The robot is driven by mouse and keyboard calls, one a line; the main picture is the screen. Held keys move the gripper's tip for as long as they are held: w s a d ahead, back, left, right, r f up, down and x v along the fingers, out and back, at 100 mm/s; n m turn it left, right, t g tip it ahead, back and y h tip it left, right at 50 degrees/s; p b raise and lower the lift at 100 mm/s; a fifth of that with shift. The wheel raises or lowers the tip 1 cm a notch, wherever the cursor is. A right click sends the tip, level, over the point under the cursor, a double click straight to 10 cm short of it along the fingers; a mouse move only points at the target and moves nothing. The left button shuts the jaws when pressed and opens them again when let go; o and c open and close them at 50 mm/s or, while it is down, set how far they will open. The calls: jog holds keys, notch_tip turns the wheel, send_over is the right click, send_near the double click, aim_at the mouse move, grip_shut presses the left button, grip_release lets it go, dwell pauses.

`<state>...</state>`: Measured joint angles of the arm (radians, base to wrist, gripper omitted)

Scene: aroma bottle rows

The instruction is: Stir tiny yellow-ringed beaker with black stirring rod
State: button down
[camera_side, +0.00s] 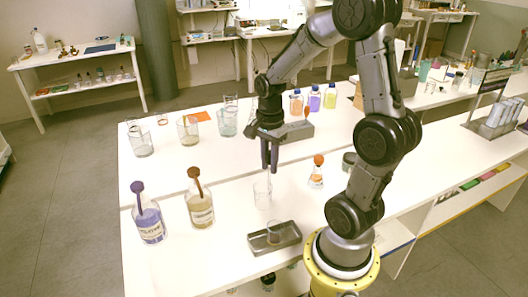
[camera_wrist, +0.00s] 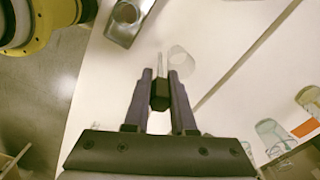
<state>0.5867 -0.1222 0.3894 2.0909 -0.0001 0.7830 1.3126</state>
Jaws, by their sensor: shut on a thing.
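My gripper (camera_side: 269,168) is shut on the black handle (camera_wrist: 159,95) of the stirring rod, and the handle sits between the two fingers. The rod's thin clear shaft (camera_wrist: 158,65) points away from the fingers. A small clear beaker (camera_side: 262,196) stands on the white table just below my gripper. In the wrist view this beaker (camera_wrist: 181,62) appears right beside the rod's tip; I cannot tell whether the tip is inside it. Another small beaker (camera_side: 274,231) stands in a grey tray (camera_side: 258,244). No yellow ring is clear on either beaker.
Two stoppered bottles, one purple (camera_side: 149,222) and one tan (camera_side: 201,208), stand at the left. A small orange-stoppered flask (camera_side: 316,178) is to the right of my gripper.

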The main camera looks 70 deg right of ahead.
jog(key=s+a+r+n, duration=0.1)
jog(key=s+a, duration=0.3)
jog(key=a, duration=0.4)
jog(key=shift+s, duration=0.4)
notch_tip(320, 180, down, 10)
dwell(1.1)
jog(key=shift+s+d, duration=0.15)
dwell(0.4)
